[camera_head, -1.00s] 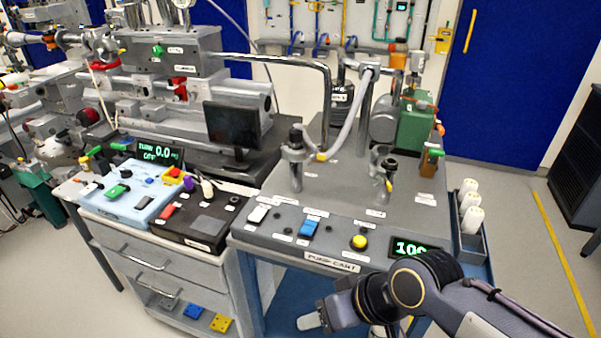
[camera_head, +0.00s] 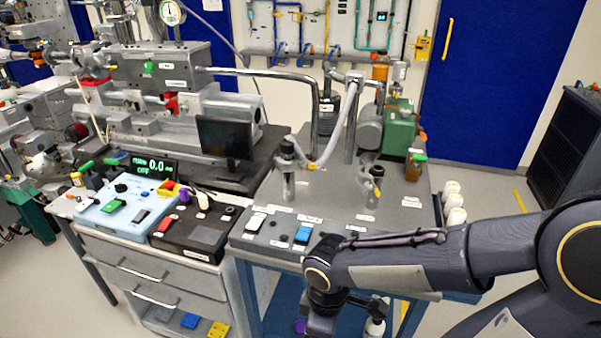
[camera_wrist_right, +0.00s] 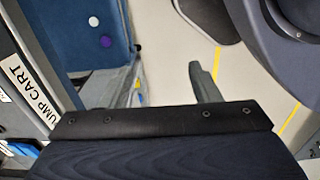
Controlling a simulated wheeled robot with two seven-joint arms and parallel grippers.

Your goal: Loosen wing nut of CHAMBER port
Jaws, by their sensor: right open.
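The pump cart's grey top (camera_head: 330,195) bears two upright ports. The left port (camera_head: 288,172) has a dark fitting, and a grey hose with a yellow part (camera_head: 312,166) rises beside it. The right port (camera_head: 374,187) has a dark top and a small yellowish part on its side. The labels are too small to read, so I cannot tell which is CHAMBER. My right arm crosses the cart's front right, its hand pointing down past the front edge, with the fingers hidden or cut off. In the right wrist view my right gripper (camera_wrist_right: 160,84) is open and empty above the floor.
A green pump box (camera_head: 398,127), a tall metal post and a bent pipe stand behind the ports. White bottles (camera_head: 453,200) stand at the cart's right side. A blue lower shelf (camera_wrist_right: 98,55) holds small items. A control bench (camera_head: 150,208) with a monitor (camera_head: 224,138) stands left.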

